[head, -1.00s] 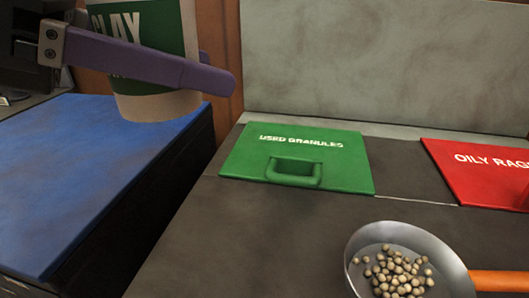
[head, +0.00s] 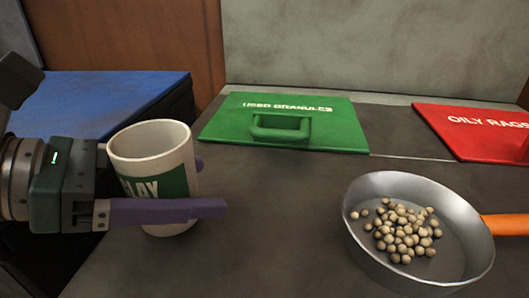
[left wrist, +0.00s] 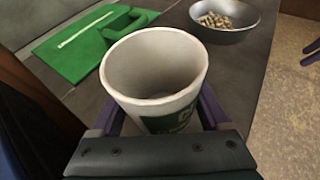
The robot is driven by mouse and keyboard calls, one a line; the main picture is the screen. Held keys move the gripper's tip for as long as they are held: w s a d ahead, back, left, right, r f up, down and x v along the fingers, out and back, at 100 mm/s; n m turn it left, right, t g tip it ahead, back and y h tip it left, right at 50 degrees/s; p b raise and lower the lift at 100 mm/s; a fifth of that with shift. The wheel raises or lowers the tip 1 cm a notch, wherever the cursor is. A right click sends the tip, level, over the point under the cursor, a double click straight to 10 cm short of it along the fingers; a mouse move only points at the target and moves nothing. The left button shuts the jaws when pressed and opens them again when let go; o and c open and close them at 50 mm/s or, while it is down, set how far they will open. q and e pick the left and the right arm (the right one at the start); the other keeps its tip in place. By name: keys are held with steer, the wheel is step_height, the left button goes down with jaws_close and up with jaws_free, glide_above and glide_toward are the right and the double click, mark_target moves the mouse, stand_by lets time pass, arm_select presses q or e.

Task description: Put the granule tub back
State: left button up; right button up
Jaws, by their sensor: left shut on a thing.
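The granule tub (head: 150,150) is a white, open-topped tub with a green label reading "LAY". My left gripper (head: 212,186) is shut around its sides, one purple finger in front and one behind. The tub is upright over the left part of the dark bench top; I cannot tell whether its base touches. In the left wrist view the tub (left wrist: 155,65) stands between the fingers and its visible inside looks empty. Purple tips at the right edge of that view look like my right gripper (left wrist: 312,52), mostly cut off.
A green "USED GRANULES" lid (head: 335,125) with a handle lies behind. A red "OILY RAGS" lid (head: 450,125) is at the right. A metal pan (head: 362,190) of beige granules with an orange handle stands front right. A blue-topped cabinet (head: 100,95) is at back left.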

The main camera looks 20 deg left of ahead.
arm_select(q)
steer(key=shift+f, duration=0.75)
steer(key=shift+f+b, duration=0.25)
steer(key=shift+b, duration=0.05)
steer(key=o, duration=1.2)
steer(key=shift+r, duration=0.1)
steer(key=shift+o, duration=0.2)
steer(key=shift+r+p, duration=0.25)
steer(key=shift+p, duration=0.1)
steer(key=v, duration=1.2)
steer(key=shift+f, duration=0.1)
